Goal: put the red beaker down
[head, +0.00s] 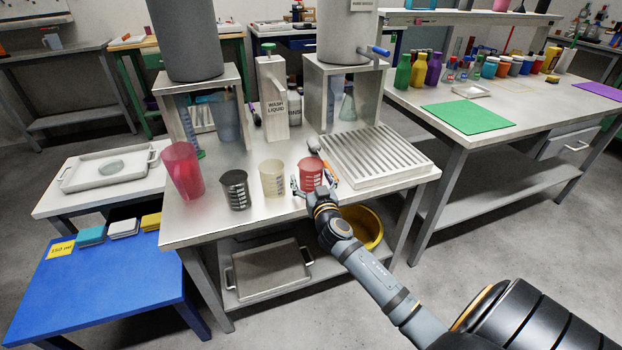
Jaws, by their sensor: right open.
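The red beaker (310,172) has white markings and stands upright on the steel table, at the right end of a row with a cream beaker (272,178) and a black beaker (234,189). My right gripper (314,184) is open, with its fingers on either side of the red beaker. Whether the fingers touch it is too small to tell. My left gripper is not in view.
A larger translucent red cup (182,171) stands near the table's left edge. A ribbed metal drain tray (375,156) lies right of the red beaker. The front strip of the steel table (215,222) is clear.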

